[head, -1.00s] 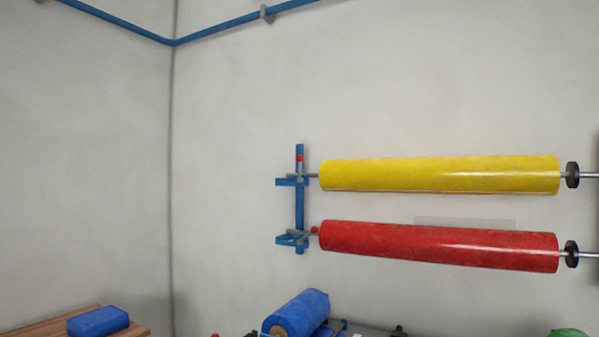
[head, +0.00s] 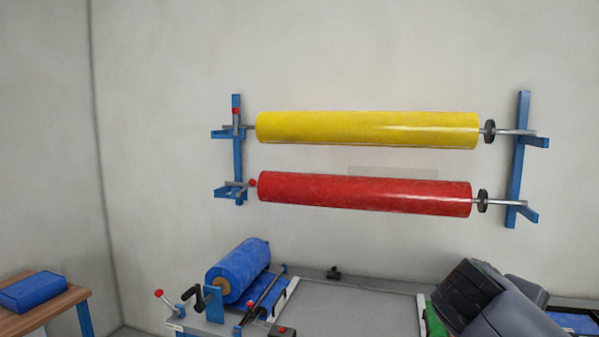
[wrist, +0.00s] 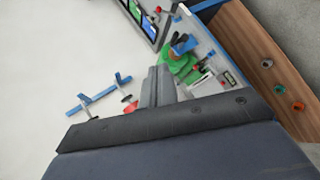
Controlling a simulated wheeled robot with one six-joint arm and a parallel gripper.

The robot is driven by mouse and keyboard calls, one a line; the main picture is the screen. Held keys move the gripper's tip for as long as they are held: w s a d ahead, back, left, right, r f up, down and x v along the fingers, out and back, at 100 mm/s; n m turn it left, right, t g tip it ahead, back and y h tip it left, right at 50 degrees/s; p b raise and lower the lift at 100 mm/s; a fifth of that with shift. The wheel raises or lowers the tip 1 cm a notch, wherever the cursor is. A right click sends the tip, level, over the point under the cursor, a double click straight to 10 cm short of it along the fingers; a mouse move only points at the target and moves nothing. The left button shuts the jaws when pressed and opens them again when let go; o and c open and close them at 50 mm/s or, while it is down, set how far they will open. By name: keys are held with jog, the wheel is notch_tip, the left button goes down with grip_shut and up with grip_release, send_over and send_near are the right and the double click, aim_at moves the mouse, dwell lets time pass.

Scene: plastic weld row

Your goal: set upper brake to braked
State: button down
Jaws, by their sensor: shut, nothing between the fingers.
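The upper brake (head: 236,111) is a small lever with a red knob at the left end of the yellow roll (head: 365,130), on a blue wall bracket (head: 238,155). Its knob points up. The lower brake (head: 252,183), beside the red roll (head: 365,195), has its red knob out to the right. My gripper (wrist: 160,72) shows in the wrist view with its grey fingers together and nothing between them. It is well apart from the upper brake. In the head view my arm is at lower right and the fingertips cannot be made out.
A bench with a blue roll (head: 240,268), a crank and red-knobbed levers stands below the wall rolls. A second blue bracket (head: 518,165) carries the right roll ends. A wooden table with a blue block (head: 33,292) is at lower left. The wall before the brakes is unobstructed.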

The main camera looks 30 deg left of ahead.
jog(key=a+r+t+h+p, duration=0.1)
jog(key=a+r, duration=0.4)
jog(key=r, duration=0.5)
jog(key=a+r+n+t+h+p, duration=0.1)
jog(key=a+r+t, duration=0.2)
jog(key=r, duration=0.7)
jog(key=a+r+t+h+p, duration=0.1)
jog(key=a+r+t+h, duration=0.1)
jog(key=a+r, duration=0.5)
notch_tip(320, 180, up, 3)
jog(key=shift+w+a+r+n+t+p, duration=0.1)
jog(key=shift+w+a+n+t+p, duration=0.2)
jog(key=shift+w+a+n+t, duration=0.15)
